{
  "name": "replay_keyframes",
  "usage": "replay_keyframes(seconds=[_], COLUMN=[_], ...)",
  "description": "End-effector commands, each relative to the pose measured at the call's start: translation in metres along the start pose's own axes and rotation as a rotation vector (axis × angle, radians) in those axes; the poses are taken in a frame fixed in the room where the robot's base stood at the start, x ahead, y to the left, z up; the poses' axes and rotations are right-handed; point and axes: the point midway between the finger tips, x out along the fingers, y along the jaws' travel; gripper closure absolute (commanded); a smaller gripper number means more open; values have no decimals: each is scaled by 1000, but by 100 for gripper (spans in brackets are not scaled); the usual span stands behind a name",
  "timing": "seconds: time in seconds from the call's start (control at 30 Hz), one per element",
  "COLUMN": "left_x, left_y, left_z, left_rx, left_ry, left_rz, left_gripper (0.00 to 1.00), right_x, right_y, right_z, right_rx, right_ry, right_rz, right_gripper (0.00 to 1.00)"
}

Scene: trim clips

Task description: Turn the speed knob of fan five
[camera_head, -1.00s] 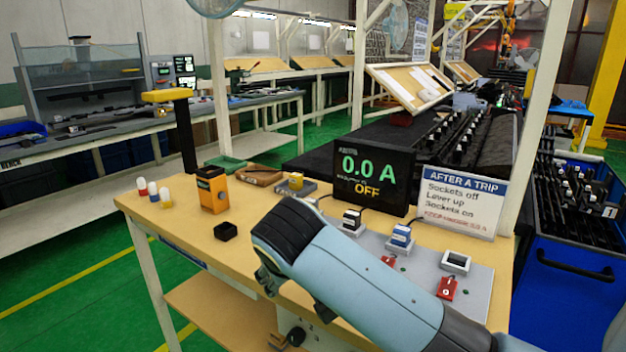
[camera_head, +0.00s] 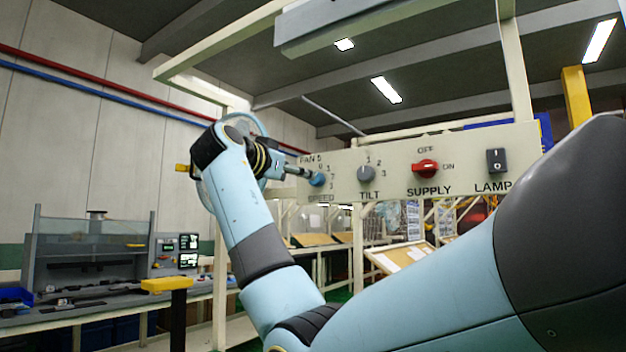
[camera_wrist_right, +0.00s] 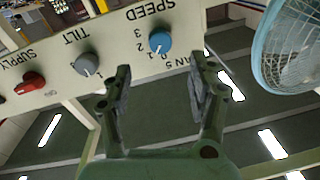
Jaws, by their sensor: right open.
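The blue speed knob (camera_head: 318,179) is at the left end of the cream control panel (camera_head: 398,190), by the "FAN 5" label and numbers. In the right wrist view the blue knob (camera_wrist_right: 160,42) lies ahead of the fingertips, roughly centred between them, with a white pointer mark. My right gripper (camera_wrist_right: 158,88) is open and empty; no contact with the knob shows. In the head view my right gripper (camera_head: 298,172) points at the knob from the left, its fingers small and partly blended with the panel edge. My left gripper is not in view.
Right of the knob are the grey tilt knob (camera_head: 366,174), the red supply switch (camera_head: 425,168) and the black lamp switch (camera_head: 496,161). The fan cage (camera_wrist_right: 295,45) is close on the right in the wrist view. Panel posts and an overhead beam stand around.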

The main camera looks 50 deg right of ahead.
Motion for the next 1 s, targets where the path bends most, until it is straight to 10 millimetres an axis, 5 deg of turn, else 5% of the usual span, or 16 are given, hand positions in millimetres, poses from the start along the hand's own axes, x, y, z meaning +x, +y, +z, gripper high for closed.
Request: replay_keyframes(seconds=[0.4, 0.83, 1.0], left_x=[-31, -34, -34], left_y=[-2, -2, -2], left_z=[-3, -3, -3], left_rx=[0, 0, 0], left_ry=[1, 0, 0], left_rz=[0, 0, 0], left_gripper=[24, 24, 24], right_x=[77, 90, 89], right_y=[0, 0, 0], right_z=[-2, 0, 0], right_rx=[-5, -2, -2], right_ry=[0, -1, -1], right_rz=[0, -3, -3], right_gripper=[41, 41, 62])
